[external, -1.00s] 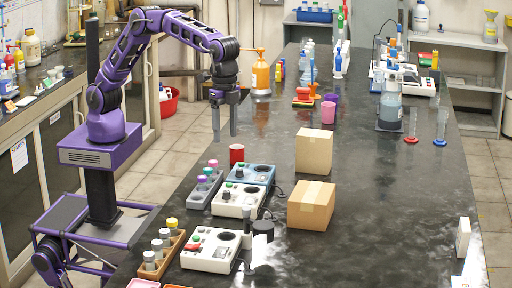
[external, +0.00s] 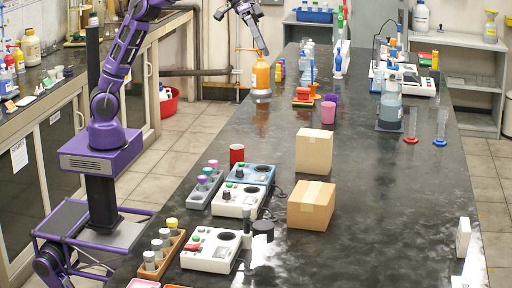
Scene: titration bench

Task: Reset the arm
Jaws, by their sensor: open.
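My gripper (external: 259,44) is raised at the top of the external view, above and in front of the orange bottle (external: 261,75) in the picture. It is tilted, with its fingers pointing down and to the right. It holds nothing that I can see, and its fingers look apart. The upper part of my purple arm runs out of the top edge of the picture, so its elbow is hidden.
Glass cylinders (external: 411,125) and a large bottle (external: 391,103) stand farther back. The bench's right front is mostly clear.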

